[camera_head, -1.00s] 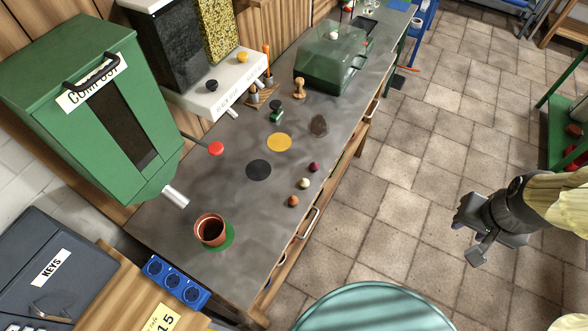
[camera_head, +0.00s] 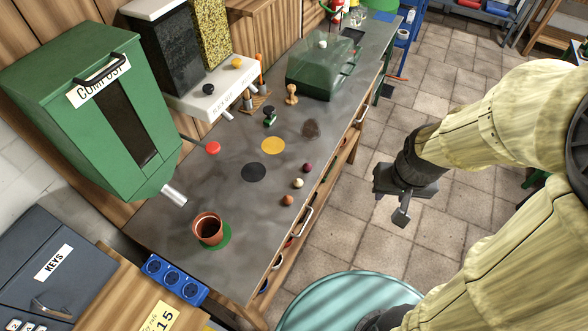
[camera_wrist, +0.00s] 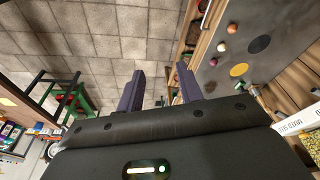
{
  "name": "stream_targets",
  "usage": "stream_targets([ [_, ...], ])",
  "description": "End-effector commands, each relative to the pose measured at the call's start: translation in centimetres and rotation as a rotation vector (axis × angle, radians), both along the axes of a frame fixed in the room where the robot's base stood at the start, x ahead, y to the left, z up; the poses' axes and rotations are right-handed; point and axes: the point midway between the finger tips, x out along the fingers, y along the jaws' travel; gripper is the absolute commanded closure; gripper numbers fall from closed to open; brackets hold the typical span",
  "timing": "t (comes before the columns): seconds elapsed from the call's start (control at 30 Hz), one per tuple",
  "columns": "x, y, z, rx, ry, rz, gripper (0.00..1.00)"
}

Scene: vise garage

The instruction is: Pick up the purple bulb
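The purple bulb (camera_head: 307,167) is small, dark and round. It lies on the grey bench top near its front edge, at the far end of a short row with a whitish bulb (camera_head: 298,183) and an orange-brown bulb (camera_head: 287,200). In the wrist view the purple bulb (camera_wrist: 213,62) shows at the upper right, beyond the right finger. My gripper (camera_head: 396,205) is over the tiled floor, right of the bench and well apart from the bulbs. In the wrist view its two fingers (camera_wrist: 160,80) stand apart with nothing between them.
On the bench (camera_head: 233,273) are a terracotta pot (camera_head: 208,229), black (camera_head: 254,172) and yellow (camera_head: 272,145) discs, a brown patch and a green clear-covered box (camera_head: 318,75). A green compost bin (camera_head: 55,110) stands left. A round teal top (camera_head: 345,300) is in front. Floor beside the bench is clear.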

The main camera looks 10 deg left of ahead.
Motion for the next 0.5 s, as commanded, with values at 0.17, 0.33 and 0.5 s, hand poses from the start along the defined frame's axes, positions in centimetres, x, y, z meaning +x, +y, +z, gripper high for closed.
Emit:
stream_targets([
  [0.17, 0.0, 0.0, 0.0, 0.0, 0.0, 0.0, 0.64],
  [0.33, 0.0, 0.0, 0.0, 0.0, 0.0, 0.0, 0.6],
  [0.5, 0.7, -0.3, -1.6, -0.015, -0.016, 0.025, 0.43],
])
